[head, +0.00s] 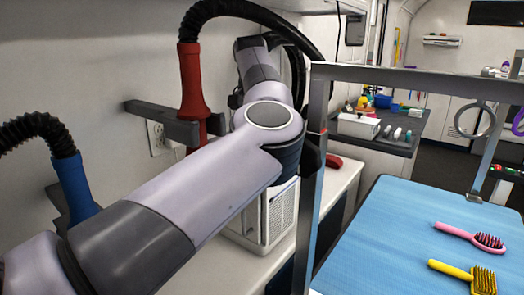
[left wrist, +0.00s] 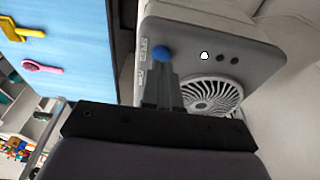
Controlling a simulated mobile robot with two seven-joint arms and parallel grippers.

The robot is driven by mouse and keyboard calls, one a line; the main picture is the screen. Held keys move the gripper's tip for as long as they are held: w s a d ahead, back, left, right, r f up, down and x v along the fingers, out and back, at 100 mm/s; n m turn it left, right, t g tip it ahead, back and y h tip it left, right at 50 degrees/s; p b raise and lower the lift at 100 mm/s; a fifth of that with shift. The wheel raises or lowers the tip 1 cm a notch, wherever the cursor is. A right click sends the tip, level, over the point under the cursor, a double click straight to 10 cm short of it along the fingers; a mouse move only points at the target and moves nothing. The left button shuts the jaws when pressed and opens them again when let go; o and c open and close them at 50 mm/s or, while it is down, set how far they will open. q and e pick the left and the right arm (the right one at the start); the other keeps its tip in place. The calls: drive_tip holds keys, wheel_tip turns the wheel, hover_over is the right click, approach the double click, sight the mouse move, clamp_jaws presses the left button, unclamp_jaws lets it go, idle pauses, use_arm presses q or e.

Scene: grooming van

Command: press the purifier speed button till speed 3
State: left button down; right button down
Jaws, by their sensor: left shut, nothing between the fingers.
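The purifier (head: 272,215) is a white box with a slatted side on the counter, partly hidden behind my left arm in the head view. The left wrist view shows its grey top (left wrist: 185,30) with a round fan grille (left wrist: 212,95), a blue round speed button (left wrist: 162,53) and a row of small indicator dots (left wrist: 220,58). One dot is lit white and two are dark. My left gripper (left wrist: 165,70) is shut and empty, its tips right at the blue button. Whether they touch or press it I cannot tell. My right gripper is not in view.
A blue-topped grooming table (head: 385,235) with a metal frame post (head: 313,190) stands right of the purifier. A pink brush (head: 470,236) and a yellow brush (head: 465,275) lie on it. Red (head: 192,95) and blue (head: 75,190) hose nozzles hang at the wall.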

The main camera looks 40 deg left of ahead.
use_arm(q)
drive_tip(key=shift+f, duration=0.2)
idle(0.4)
drive_tip(key=shift+f+b, duration=0.3)
drive_tip(key=shift+f, duration=0.4)
drive_tip(key=shift+r, duration=0.15)
drive_tip(key=shift+r+p, duration=1.05)
drive_tip(key=shift+p, duration=0.3)
drive_tip(key=shift+f, duration=0.35)
